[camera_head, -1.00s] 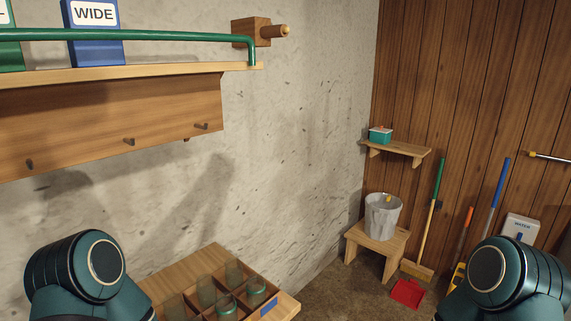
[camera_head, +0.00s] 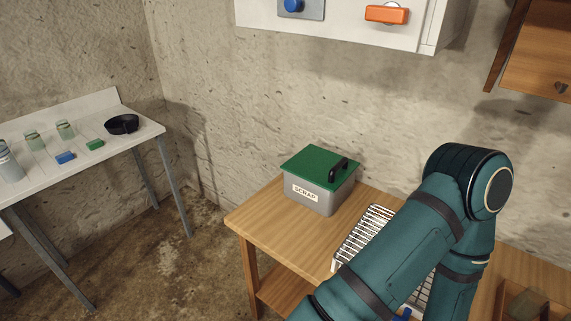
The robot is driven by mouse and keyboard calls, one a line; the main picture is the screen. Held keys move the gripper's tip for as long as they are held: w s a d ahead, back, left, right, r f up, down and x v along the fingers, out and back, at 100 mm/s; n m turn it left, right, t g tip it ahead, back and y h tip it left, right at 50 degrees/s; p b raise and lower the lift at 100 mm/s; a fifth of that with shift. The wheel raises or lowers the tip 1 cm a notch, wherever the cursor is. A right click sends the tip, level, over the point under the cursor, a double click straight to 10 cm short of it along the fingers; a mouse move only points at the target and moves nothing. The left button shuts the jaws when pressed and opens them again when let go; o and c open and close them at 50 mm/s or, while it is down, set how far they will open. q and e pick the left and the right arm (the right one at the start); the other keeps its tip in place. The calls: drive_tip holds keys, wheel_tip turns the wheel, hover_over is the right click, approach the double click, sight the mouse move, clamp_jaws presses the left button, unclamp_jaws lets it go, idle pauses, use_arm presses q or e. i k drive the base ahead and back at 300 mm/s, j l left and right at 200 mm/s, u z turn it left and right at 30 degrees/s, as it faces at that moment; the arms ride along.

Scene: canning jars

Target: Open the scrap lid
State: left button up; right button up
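The scrap bin (camera_head: 311,193) is a grey box labelled SCRAP on the left end of a wooden table. Its green lid (camera_head: 315,166) lies shut on top, with a black handle (camera_head: 339,169) toward its right side. One of my teal arms rises at the right, in front of the table and clear of the bin. No gripper fingers show in this view, so neither gripper's state can be seen.
The wooden table (camera_head: 264,224) also holds a wire rack (camera_head: 361,236), partly hidden by my arm. A white cabinet (camera_head: 340,22) with a blue knob and orange handle hangs above. At left, a white side table (camera_head: 105,108) holds jars and a black bowl (camera_head: 122,124). Floor between is clear.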

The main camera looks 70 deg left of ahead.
sight(328, 170)
drive_tip(key=u, duration=2.15)
